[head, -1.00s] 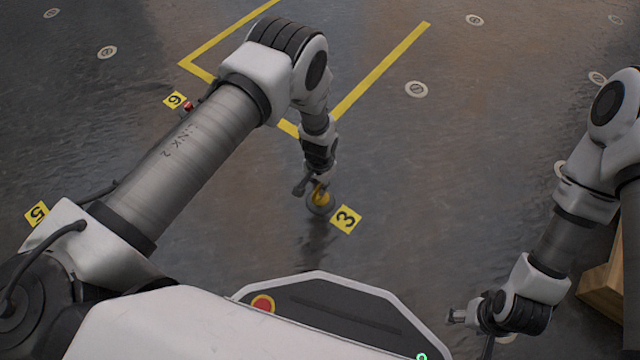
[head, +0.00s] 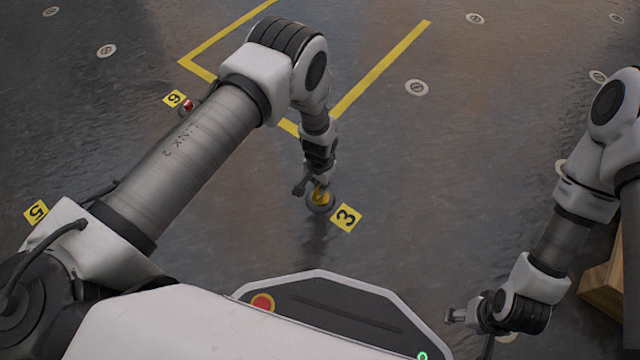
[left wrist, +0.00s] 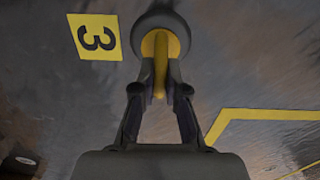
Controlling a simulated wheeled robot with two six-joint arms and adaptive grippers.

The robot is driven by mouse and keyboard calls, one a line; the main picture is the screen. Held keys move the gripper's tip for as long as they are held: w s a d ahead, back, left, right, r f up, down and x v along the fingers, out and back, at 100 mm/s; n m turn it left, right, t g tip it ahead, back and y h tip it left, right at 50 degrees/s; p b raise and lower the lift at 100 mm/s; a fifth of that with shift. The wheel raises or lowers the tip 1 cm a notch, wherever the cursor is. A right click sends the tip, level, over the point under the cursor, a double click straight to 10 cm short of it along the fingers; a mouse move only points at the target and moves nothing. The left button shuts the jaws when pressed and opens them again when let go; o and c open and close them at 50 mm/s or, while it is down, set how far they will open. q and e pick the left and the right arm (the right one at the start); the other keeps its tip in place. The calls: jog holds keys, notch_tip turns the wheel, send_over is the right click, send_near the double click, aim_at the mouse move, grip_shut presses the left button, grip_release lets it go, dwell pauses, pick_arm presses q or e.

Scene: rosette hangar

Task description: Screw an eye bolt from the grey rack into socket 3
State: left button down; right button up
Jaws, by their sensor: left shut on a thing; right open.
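A yellow eye bolt (head: 321,193) stands at the floor socket (head: 319,207) beside the yellow label 3 (head: 346,217). My left gripper (head: 316,187) points down and is shut on the bolt. In the left wrist view the two fingers (left wrist: 160,95) close on the bolt's yellow ring (left wrist: 159,60), with a dark round socket rim (left wrist: 160,18) around its base. How deep the bolt sits cannot be told. My right gripper (head: 456,315) is empty at the lower right, away from the socket. The grey rack is not in view.
Other floor sockets lie around, one (head: 416,88) behind to the right. Yellow tape lines (head: 380,72) mark the floor. A red object (head: 188,104) stands by label 6 (head: 174,98). A wooden crate (head: 602,290) is at the right edge.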

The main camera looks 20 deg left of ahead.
pick_arm(q)
jog(key=shift+r+m+p, duration=0.1)
jog(key=shift+m+p, duration=0.2)
jog(key=m+p, duration=0.4)
jog(key=m, duration=0.1)
jog(key=shift+a+r+m, duration=0.1)
jog(key=shift+r+m, duration=0.05)
jog(key=shift+m, duration=0.25)
jog(key=shift+m+p, duration=0.5)
jog(key=shift+m, duration=0.6)
jog(key=shift+f+m, duration=0.25)
jog(key=shift+m, duration=0.25)
jog(key=shift+f, duration=0.1)
jog(key=m+p, duration=0.1)
jog(key=m, duration=0.2)
jog(key=shift+m+p, duration=0.3)
jog(key=shift+m, duration=0.8)
jog(key=m, duration=0.4)
jog(key=shift+w+m, duration=0.1)
jog(key=shift+m, duration=0.3)
